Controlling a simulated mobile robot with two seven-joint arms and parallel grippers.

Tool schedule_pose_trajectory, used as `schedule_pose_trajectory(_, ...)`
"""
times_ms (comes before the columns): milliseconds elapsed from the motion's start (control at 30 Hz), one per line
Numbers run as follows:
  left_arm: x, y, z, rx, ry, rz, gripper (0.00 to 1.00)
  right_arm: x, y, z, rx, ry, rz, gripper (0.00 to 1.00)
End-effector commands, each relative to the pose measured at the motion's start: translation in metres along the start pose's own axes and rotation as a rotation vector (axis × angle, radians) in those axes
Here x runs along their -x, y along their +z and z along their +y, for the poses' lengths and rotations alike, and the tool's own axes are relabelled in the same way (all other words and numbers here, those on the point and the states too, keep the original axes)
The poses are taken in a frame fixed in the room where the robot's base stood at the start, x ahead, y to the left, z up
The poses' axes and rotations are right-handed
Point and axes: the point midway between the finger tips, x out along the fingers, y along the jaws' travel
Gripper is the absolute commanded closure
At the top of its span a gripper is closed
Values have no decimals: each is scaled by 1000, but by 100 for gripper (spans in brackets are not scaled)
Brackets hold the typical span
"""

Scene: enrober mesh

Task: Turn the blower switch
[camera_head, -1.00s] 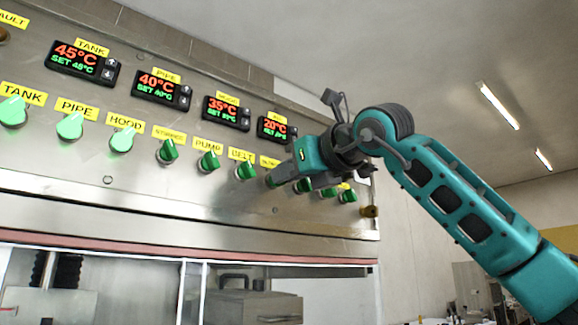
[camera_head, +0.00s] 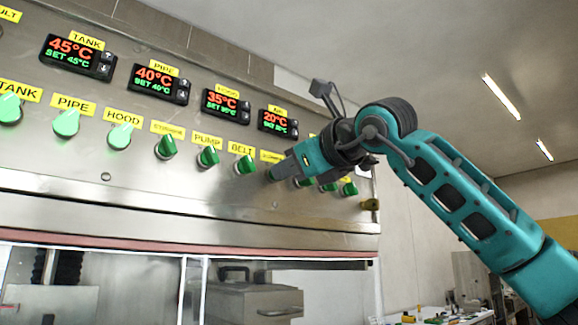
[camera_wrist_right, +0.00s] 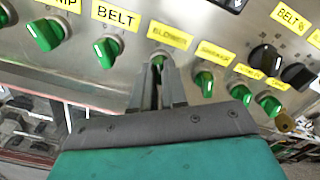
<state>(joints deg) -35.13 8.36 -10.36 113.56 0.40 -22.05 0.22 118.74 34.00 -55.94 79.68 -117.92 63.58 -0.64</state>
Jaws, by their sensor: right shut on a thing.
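The blower switch (camera_wrist_right: 157,62) is a green knob under a yellow label reading BLOWER (camera_wrist_right: 170,35) in the right wrist view. My right gripper (camera_wrist_right: 157,80) is shut on this knob, its two narrow fingers on either side of it and covering most of it. In the head view my right gripper (camera_head: 272,176) reaches the panel just right of the BELT knob (camera_head: 244,165), and the blower knob is hidden behind the fingertips. My left gripper is not in view.
The steel panel (camera_head: 60,160) carries a row of green knobs, with the pump knob (camera_head: 208,156) to the left and the grinder-side knob (camera_wrist_right: 204,84) close to the right. Lit temperature displays (camera_head: 160,84) sit above. A brass-coloured part (camera_head: 370,204) is at the panel's right end.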

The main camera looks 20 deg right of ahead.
Motion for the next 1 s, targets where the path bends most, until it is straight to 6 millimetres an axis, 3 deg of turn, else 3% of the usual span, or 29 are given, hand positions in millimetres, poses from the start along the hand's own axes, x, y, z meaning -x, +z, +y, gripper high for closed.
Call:
schedule_pose_trajectory(67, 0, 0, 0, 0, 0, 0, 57, 0, 1, 0, 4, -2, -3, 100)
schedule_pose_trajectory(100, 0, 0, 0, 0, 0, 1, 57, 0, 1, 0, 4, -2, -3, 84)
schedule_pose_trajectory(333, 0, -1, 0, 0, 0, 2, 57, 0, 1, 0, 2, -1, -2, 62)
schedule_pose_trajectory(667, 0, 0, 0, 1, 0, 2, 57, 5, 0, 0, 1, -1, -2, 62)
schedule_pose_trajectory(767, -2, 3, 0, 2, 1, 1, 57, 18, -1, 0, 1, -2, -3, 62)
schedule_pose_trajectory(1000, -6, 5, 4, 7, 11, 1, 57, 70, -1, 0, 3, -3, -4, 62)
